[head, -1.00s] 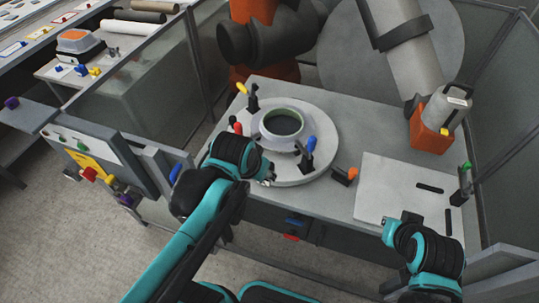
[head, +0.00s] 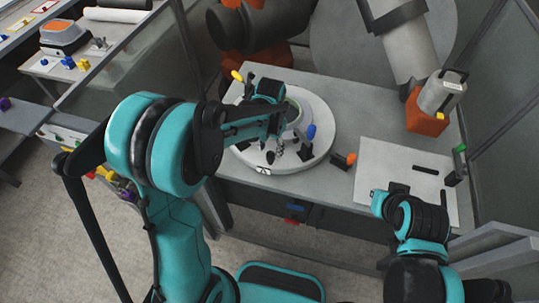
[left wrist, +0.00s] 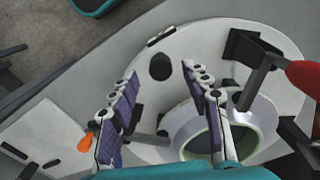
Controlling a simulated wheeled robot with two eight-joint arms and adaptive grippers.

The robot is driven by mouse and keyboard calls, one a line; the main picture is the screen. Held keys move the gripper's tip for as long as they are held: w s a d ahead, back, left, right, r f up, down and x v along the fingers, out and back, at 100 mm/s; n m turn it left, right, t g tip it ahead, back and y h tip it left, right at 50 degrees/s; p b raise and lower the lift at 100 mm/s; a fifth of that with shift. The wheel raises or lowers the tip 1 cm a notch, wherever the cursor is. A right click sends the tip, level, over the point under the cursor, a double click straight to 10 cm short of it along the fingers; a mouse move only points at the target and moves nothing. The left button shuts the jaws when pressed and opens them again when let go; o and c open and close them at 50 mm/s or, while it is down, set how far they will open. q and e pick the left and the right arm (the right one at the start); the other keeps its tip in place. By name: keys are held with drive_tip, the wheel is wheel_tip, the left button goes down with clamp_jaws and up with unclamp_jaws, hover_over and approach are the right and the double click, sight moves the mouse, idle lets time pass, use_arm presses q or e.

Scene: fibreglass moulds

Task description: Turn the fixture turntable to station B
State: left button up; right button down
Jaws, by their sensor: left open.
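The fixture turntable (head: 322,158) is a pale round disc on the grey table, with a letter A label (head: 263,170) at its front rim. A ring-shaped mould (head: 294,112) sits at its middle, partly hidden by my left arm. My left gripper (head: 274,152) is over the disc's near left part, open and empty. In the left wrist view its purple-padded fingers (left wrist: 160,74) are spread, and a short black peg (left wrist: 160,67) on the disc appears between their tips; I cannot tell the height gap. My right gripper (head: 390,192) is over the pale plate, its jaws unclear.
A blue-handled clamp (head: 310,132) stands on the disc; a red handle (left wrist: 304,77) is close by my left fingers. An orange-handled clamp (head: 343,160) is on the table beside the disc. Glass panels flank the table.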

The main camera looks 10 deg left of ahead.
sight(271, 154)
use_arm(q)
drive_tip(key=shift+f+b, duration=0.45)
drive_tip(key=shift+f, duration=1.55)
clamp_jaws()
drive_tip(key=shift+d, duration=0.1)
